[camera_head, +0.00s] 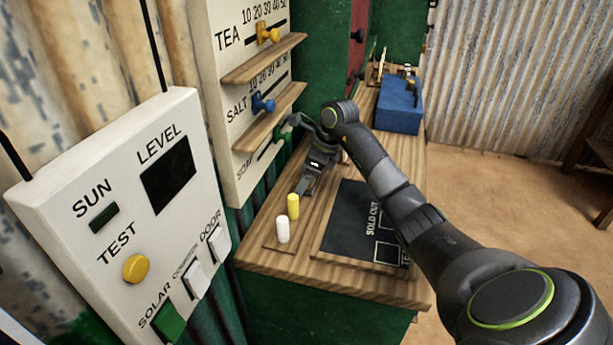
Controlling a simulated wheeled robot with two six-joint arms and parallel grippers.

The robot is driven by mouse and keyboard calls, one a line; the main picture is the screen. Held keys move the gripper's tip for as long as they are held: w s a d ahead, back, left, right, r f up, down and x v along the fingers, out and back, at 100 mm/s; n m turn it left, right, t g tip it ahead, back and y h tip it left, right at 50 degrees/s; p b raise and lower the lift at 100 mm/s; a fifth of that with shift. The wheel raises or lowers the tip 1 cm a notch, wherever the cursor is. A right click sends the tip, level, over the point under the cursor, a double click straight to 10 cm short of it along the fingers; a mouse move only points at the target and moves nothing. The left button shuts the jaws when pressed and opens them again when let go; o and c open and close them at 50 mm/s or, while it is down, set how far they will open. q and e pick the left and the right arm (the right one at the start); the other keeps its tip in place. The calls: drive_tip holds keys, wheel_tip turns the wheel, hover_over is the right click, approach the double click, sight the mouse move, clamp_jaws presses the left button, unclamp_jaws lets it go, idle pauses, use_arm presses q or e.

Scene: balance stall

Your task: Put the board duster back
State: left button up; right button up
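My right arm comes in from the lower right over the counter (262,257). My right gripper (304,186) points down just above or at the far end of a small wooden chalk tray (268,243). I cannot tell whether its fingers are apart or closed on something. I cannot make out a board duster; anything at the fingertips is hidden or too small to tell. A yellow chalk (293,206) and a white chalk (282,229) stand in the tray near the gripper. A dark chalkboard (345,235) marked SOLD OUT lies right of the tray, partly behind my arm.
A white panel with sliders and wooden ledges (264,59) rises left of the gripper. A control panel (120,220) with buttons stands nearer left. A blue box (399,107) sits at the counter's far end. Open floor (500,190) lies to the right.

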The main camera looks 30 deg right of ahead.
drive_tip(key=shift+r, duration=0.1)
drive_tip(key=shift+r, duration=0.15)
drive_tip(key=p+v, duration=0.2)
drive_tip(key=v, duration=0.1)
drive_tip(key=shift+s+d+r+p, duration=0.2)
drive_tip(key=shift+p, duration=0.15)
drive_tip(key=s+d, duration=0.2)
drive_tip(key=s, duration=0.1)
drive_tip(key=s+d, duration=0.3)
drive_tip(key=s+d+b, duration=0.1)
drive_tip(key=s+d, duration=0.1)
drive_tip(key=shift+s+d+f, duration=0.15)
drive_tip(key=shift+s+f, duration=0.1)
drive_tip(key=shift+s, duration=0.15)
